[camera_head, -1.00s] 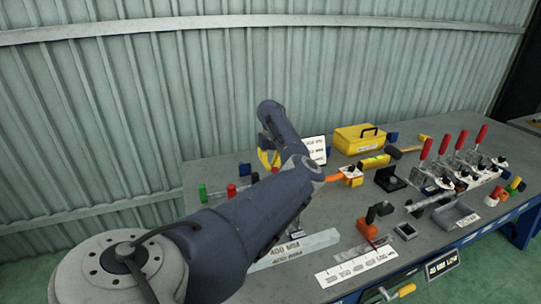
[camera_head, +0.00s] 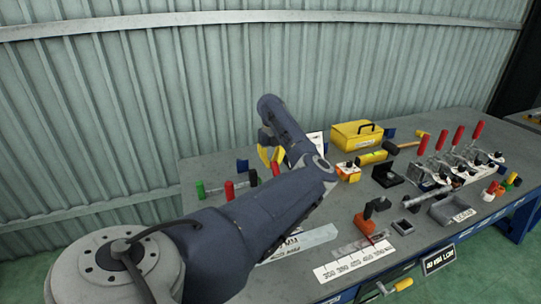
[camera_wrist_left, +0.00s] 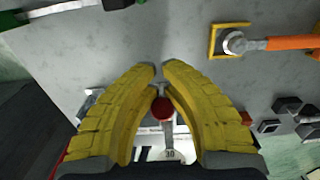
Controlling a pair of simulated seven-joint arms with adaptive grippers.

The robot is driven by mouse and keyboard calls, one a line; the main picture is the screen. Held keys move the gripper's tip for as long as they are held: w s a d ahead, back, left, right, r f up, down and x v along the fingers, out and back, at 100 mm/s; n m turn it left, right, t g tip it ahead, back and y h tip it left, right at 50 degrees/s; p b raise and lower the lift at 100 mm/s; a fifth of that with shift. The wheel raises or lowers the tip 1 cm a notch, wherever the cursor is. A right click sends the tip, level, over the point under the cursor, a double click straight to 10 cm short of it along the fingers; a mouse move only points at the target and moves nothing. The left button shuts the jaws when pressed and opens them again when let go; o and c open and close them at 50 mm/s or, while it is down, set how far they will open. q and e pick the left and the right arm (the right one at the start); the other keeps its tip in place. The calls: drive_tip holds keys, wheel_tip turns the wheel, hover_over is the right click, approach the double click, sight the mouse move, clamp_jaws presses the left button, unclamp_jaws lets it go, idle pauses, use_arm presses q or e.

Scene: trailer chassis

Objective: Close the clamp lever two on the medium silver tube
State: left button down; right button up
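My left gripper (camera_head: 270,154) has yellow fingers and is partly hidden behind my arm in the head view. In the left wrist view its fingertips (camera_wrist_left: 161,70) are close together with a narrow gap. A red knob or lever end (camera_wrist_left: 162,108) lies in the gap between the fingers; whether they press on it is unclear. In the head view a red piece (camera_head: 276,169) shows just under the gripper. A grey tube (camera_head: 243,187) runs near a red upright (camera_head: 229,190) and a green upright (camera_head: 200,190) on the left. Which lever is number two is not readable. My right gripper is not in view.
Several red-handled toggle clamps (camera_head: 440,140) stand on the right of the bench. An orange-handled tool (camera_wrist_left: 290,43) lies right of the fingers.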

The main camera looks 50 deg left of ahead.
sight(276, 165)
use_arm(q)
drive_tip(key=shift+s+d+r, duration=0.1)
drive_tip(key=shift+d+r, duration=0.4)
drive_tip(key=shift+r, duration=0.15)
drive_tip(key=shift+s+d+r, duration=0.3)
drive_tip(key=shift+d+r, duration=0.2)
drive_tip(key=shift+d, duration=0.25)
drive_tip(key=shift+s+d+r, duration=0.25)
drive_tip(key=shift+d+r, duration=0.2)
drive_tip(key=shift+d, duration=0.25)
drive_tip(key=shift+d+r, duration=0.1)
drive_tip(key=shift+d, duration=0.05)
drive_tip(key=shift+s+d+r, duration=0.2)
drive_tip(key=shift+d, duration=0.3)
drive_tip(key=shift+s+d+r, duration=0.2)
drive_tip(key=shift+d, duration=0.25)
drive_tip(key=shift+s+d+r, duration=0.2)
drive_tip(key=shift+d, duration=0.3)
drive_tip(key=shift+d, duration=0.15)
